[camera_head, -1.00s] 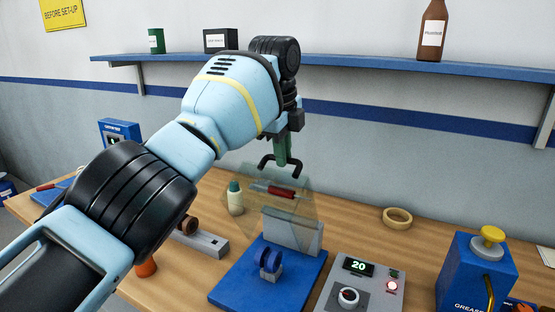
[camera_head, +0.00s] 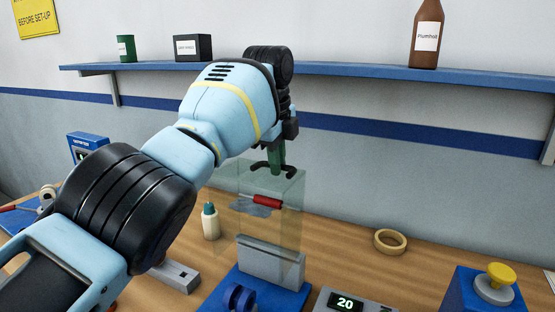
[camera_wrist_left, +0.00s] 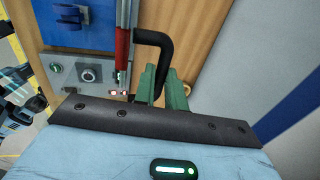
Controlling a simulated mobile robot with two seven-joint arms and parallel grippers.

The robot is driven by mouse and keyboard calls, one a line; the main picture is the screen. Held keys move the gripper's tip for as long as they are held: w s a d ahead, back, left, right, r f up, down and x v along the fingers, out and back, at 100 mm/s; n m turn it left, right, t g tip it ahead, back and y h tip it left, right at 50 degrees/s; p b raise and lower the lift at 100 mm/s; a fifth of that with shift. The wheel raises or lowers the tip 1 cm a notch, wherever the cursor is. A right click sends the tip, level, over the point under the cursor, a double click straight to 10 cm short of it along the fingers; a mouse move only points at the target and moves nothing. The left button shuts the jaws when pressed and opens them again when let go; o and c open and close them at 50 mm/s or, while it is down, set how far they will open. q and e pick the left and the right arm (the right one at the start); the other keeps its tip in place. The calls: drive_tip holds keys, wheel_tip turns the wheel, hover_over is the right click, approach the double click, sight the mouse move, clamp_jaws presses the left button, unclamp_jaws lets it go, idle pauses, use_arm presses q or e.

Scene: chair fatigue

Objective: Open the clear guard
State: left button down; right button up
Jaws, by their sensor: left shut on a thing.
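The clear guard (camera_head: 288,215) is a see-through box standing tilted up over the back of the blue fixture base (camera_head: 262,287), behind the grey block (camera_head: 272,262). A red bar (camera_head: 267,201) shows on or behind the guard. My left gripper (camera_head: 276,168), with green fingers, is at the guard's top edge, shut on a black curved handle (camera_head: 258,167). In the left wrist view the green fingers (camera_wrist_left: 164,88) close around the black handle (camera_wrist_left: 155,38), beside the red bar (camera_wrist_left: 123,50). My right gripper is not in view.
A control box (camera_head: 345,303) reading 20 stands right of the base. A blue box with a yellow knob (camera_head: 495,275) is at the right. A blue shelf (camera_head: 340,72) runs along the wall behind.

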use_arm(q)
drive_tip(key=shift+f, duration=0.55)
drive_tip(key=c, duration=1.5)
unclamp_jaws()
drive_tip(key=shift+r, duration=0.15)
drive_tip(key=shift+o, duration=0.2)
drive_tip(key=shift+r, duration=0.25)
drive_tip(key=shift+s+a, duration=0.1)
